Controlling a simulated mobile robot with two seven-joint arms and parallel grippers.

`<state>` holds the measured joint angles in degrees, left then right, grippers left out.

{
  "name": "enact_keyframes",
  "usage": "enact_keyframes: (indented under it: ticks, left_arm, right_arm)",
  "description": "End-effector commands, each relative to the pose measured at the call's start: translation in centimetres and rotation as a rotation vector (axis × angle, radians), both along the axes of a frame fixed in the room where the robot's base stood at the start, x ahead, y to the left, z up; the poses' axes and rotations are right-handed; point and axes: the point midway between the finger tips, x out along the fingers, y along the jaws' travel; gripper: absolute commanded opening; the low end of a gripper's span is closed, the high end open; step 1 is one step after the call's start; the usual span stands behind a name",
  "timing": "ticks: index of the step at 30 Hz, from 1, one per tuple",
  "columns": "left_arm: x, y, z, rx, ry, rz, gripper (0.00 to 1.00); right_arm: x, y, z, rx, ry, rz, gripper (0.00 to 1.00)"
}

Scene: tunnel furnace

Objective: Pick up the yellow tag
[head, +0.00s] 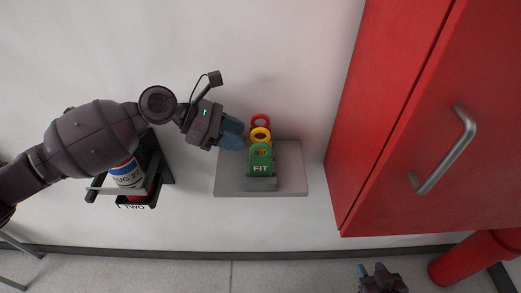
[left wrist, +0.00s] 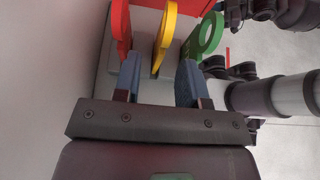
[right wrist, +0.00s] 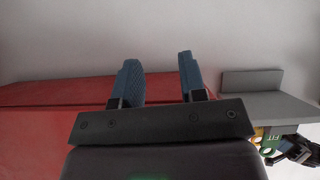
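The yellow tag (head: 260,134) has a ring-shaped top and stands between the red tag (head: 261,120) and the green tag (head: 260,160), marked FIT, on a grey shelf (head: 292,180). My left gripper (head: 238,132) is open, just left of the tags. In the left wrist view the yellow tag (left wrist: 165,34) lies ahead of and between the two blue fingers, with the red tag (left wrist: 121,24) left and the green tag (left wrist: 205,37) right. I see no contact. My right gripper (head: 376,270) is low in the head view; its fingers (right wrist: 158,68) are apart and empty.
A red cabinet (head: 400,120) with a grey handle stands right of the shelf. A black holder (head: 160,180) with a labelled can (head: 128,172) is on the wall at left, below my left arm. A red pipe (head: 465,260) is at lower right.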

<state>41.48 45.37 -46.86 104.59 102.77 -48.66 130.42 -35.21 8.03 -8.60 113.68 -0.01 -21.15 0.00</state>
Motion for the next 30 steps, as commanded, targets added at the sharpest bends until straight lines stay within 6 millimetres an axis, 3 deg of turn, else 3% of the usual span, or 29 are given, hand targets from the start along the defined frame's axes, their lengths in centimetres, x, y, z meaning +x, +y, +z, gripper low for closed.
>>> enact_keyframes:
  ticks: [8, 18, 26, 30]
  left_arm:
    - [-0.1, -1.8, -0.9, 0.0, -0.003, -0.001, 0.38]
    - [-0.4, -5.5, -2.9, 0.0, -0.001, 0.0, 0.38]
    - [-0.4, -5.8, -3.1, 0.0, -0.002, 0.002, 0.38]
    - [-0.4, -5.8, -3.1, 0.0, -0.002, 0.001, 0.18]
  right_arm:
    - [0.8, 0.1, 0.5, -0.002, -0.016, 0.005, 0.38]
    - [1.3, 0.2, 1.0, -0.002, -0.032, 0.009, 0.38]
    - [1.0, 0.1, 0.8, -0.003, -0.025, 0.008, 0.38]
    - [0.5, 0.0, 0.4, -0.003, -0.013, 0.005, 0.38]
